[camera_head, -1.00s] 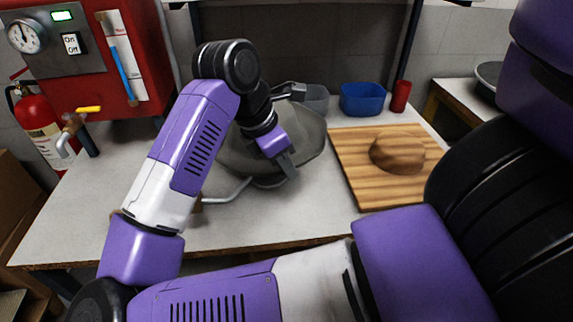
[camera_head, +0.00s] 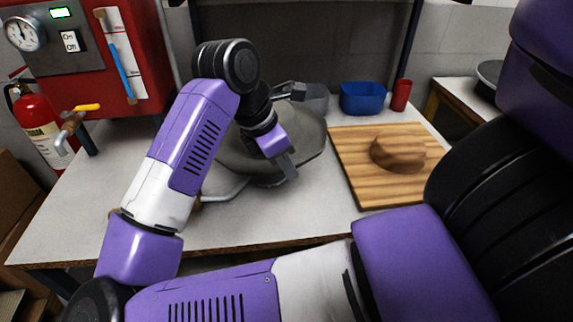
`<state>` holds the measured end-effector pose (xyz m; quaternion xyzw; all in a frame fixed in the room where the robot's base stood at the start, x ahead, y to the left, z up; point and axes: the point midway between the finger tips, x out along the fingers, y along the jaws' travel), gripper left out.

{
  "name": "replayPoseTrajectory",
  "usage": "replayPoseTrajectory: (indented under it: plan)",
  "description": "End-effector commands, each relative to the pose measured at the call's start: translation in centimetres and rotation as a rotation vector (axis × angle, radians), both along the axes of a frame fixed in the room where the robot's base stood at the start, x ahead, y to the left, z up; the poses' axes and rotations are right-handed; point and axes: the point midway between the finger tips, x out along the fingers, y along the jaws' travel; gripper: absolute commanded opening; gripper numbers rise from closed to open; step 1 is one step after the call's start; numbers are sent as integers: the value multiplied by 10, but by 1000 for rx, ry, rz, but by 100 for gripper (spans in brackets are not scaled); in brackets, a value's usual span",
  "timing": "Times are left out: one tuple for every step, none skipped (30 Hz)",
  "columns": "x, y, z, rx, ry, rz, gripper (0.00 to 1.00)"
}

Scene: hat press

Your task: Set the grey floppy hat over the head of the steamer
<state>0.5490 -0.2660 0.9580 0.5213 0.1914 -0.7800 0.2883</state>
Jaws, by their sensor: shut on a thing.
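The grey floppy hat (camera_head: 308,140) is in the middle of the table, partly behind my arm. Its wide brim shows to the right of and below my wrist. My gripper (camera_head: 289,170) is shut on the near edge of the brim. The steamer's head is not clearly visible; the hat and my arm cover that area. A grey pipe (camera_head: 228,192) comes out from under the near left of the brim. I cannot tell whether the hat rests on the head.
A wooden board (camera_head: 360,185) with a brown hat-shaped block (camera_head: 398,152) lies to the right. A blue bin (camera_head: 363,98) and a red cup (camera_head: 401,95) stand behind. A red machine (camera_head: 85,60) is at the left. The table's front strip (camera_head: 290,225) is clear.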

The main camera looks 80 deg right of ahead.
Motion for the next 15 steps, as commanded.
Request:
replayPoseTrajectory:
  plan:
    - [0,0,-1,-1,-1,0,0]
    - [0,0,-1,-1,-1,0,0]
    - [0,0,-1,-1,-1,0,0]
    - [0,0,-2,-1,-1,0,0]
    - [0,0,-2,-1,-1,0,0]
    - [0,0,-2,-1,-1,0,0]
    - [0,0,-2,-1,-1,0,0]
    - [0,0,-3,-1,-1,0,0]
    - [0,0,-3,-1,-1,0,0]
    - [0,0,-3,-1,-1,0,0]
    - [0,0,-3,-1,-1,0,0]
    - [0,0,-4,-1,-1,0,0]
    - [0,0,-4,-1,-1,0,0]
    - [0,0,-4,-1,-1,0,0]
    - [0,0,-5,-1,-1,0,0]
